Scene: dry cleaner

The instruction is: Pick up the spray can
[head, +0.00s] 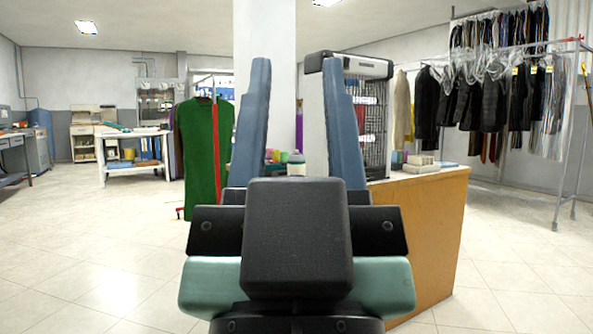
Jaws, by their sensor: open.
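My gripper (296,62) fills the middle foreground, its two blue fingers upright and spread well apart. Nothing is held between them. Through the gap, a small pale grey container with a darker top (296,166) stands on the counter beyond. It may be the spray can, but I cannot tell for sure. A thin purple upright thing (299,122) shows behind it, too small to name. My gripper and its body hide the near part of the counter.
The wooden counter (432,215) stands ahead and to the right, bearing a black-and-white wire rack or cabinet (362,115) and small boxes (420,161). Small coloured items (277,156) sit left of the pale container. A green garment (202,155) hangs at left. The tiled floor at left is open.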

